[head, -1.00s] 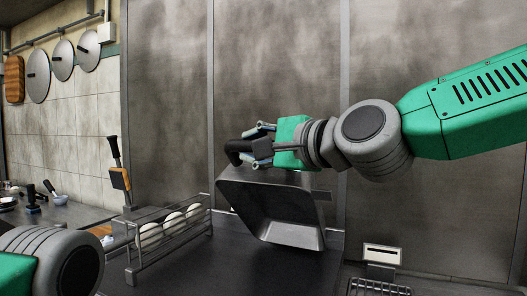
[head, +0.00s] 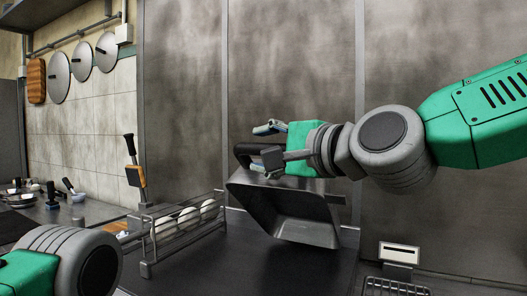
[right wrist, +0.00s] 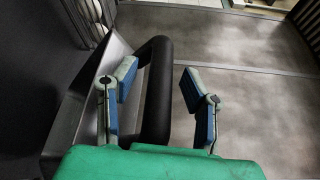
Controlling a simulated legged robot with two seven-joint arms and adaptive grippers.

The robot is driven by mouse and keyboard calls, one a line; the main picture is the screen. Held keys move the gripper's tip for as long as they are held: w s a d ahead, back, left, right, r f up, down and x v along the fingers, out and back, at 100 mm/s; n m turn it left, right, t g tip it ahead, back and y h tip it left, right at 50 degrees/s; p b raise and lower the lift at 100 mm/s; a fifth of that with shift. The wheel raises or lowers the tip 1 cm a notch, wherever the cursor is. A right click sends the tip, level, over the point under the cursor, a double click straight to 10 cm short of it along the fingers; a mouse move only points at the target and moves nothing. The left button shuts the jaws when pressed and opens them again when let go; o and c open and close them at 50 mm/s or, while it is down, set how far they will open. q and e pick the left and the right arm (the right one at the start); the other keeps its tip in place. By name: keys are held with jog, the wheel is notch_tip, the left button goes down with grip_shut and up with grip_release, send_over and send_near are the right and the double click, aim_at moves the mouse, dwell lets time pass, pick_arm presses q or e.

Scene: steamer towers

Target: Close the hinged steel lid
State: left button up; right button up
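The hinged steel lid (head: 310,222) stands raised and tilted at the back of the dark counter in the head view. Its black bar handle (head: 244,152) is at its upper left edge. My right gripper (head: 268,143) is at this handle, reaching in from the right. In the right wrist view the black handle (right wrist: 157,85) passes between the two blue-padded fingers of my right gripper (right wrist: 160,97). The fingers are apart, with a clear gap between the handle and the right finger. Only a link of my left arm shows at lower left; its gripper is out of view.
A wire rack (head: 182,232) with white rounded items stands left of the lid. A brush-like tool with a dark handle (head: 130,150) stands behind it. A small white-faced box (head: 399,252) and a wire grate (head: 396,288) are at right. A metal wall (head: 290,70) closes off the back.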

jog(key=shift+d, duration=0.1)
jog(key=v, duration=1.2)
